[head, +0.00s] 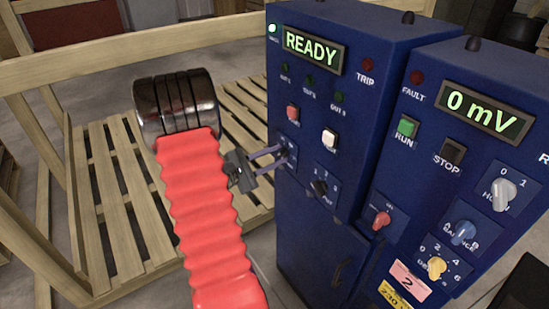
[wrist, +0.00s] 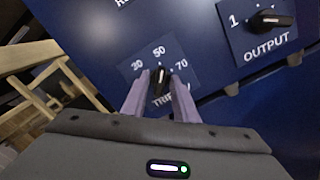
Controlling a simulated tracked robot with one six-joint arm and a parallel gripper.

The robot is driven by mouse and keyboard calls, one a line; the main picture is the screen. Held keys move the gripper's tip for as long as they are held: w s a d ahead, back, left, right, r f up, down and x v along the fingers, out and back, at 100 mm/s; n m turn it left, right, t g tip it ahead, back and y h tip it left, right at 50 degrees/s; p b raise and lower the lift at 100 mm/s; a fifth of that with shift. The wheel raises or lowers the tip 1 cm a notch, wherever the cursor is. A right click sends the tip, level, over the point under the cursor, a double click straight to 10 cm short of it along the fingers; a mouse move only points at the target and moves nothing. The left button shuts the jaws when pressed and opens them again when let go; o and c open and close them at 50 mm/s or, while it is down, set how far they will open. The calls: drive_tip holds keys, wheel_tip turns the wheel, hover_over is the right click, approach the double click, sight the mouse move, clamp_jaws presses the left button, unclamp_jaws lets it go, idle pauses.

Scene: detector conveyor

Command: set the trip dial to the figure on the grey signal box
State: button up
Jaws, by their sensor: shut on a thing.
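The trip dial (wrist: 161,82) is a small black knob on the blue left cabinet, with marks 30, 50 and 70 around it. My gripper (wrist: 160,92) is shut on this dial, one finger on each side. The dial's pale pointer line is up, towards 50. In the head view my gripper (head: 281,153) reaches the cabinet's front from the left, and its fingers hide most of the dial. I cannot make out a grey signal box in either view.
The left cabinet (head: 305,215) has a lit READY display (head: 314,49). The output dial (wrist: 269,20) sits right of the trip dial. The right cabinet shows 0 mV (head: 485,110) and has several knobs. Wooden pallets (head: 110,190) stand at left.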

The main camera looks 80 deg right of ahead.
drive_tip(key=shift+n, duration=0.9)
drive_tip(key=o, duration=0.7)
drive_tip(key=shift+c, duration=0.2)
drive_tip(key=shift+w, duration=0.1)
drive_tip(key=v, duration=1.3)
drive_tip(key=shift+w+a, duration=0.25)
drive_tip(key=shift+a, duration=0.05)
